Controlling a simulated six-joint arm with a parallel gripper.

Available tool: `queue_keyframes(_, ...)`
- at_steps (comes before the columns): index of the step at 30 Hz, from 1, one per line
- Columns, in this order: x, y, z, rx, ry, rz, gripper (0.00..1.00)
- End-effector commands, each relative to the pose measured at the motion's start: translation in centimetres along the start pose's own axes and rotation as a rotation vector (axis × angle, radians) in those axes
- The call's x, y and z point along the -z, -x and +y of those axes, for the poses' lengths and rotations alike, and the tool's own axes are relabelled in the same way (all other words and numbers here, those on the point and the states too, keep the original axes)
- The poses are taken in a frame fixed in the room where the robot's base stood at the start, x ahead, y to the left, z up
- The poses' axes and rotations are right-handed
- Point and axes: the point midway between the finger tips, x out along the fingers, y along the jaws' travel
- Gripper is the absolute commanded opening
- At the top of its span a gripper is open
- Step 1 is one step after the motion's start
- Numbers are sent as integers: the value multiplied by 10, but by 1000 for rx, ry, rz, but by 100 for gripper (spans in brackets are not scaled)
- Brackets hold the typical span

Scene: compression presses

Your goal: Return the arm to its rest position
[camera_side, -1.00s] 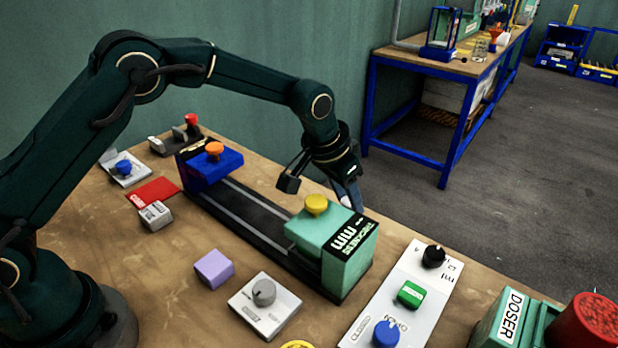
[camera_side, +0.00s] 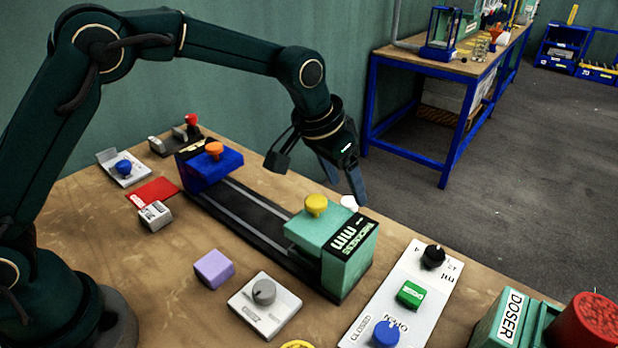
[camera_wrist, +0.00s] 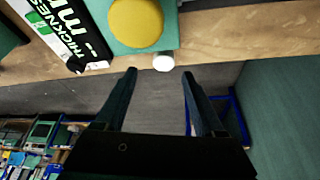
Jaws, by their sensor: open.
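My gripper (camera_side: 343,183) is in the air beyond the far side of the green thickness press in the side view. Its two fingers point down and stand apart with nothing between them. In the wrist view my gripper (camera_wrist: 158,88) is also open and empty. The green thickness press (camera_side: 350,262) has a yellow knob (camera_side: 316,205) on top. A small white round piece (camera_side: 349,202) shows behind the press, close to the fingertips. It also shows in the wrist view (camera_wrist: 163,62), at the edge of the press, ahead of the fingers and apart from them.
A blue block with an orange knob (camera_side: 214,150) sits at the rail's far end. A panel with knobs (camera_side: 410,294), a doser (camera_side: 507,322), a grey-knob box (camera_side: 264,306) and a purple block (camera_side: 214,268) stand on the table. The air above the table's middle is free.

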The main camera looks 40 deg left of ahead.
Motion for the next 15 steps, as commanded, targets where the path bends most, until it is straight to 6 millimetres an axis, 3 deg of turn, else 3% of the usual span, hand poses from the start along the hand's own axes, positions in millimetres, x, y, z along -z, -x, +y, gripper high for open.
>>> queue_keyframes(11,0,4,-1,1,2,0,71)
queue_keyframes(15,13,26,-8,9,16,59,71)
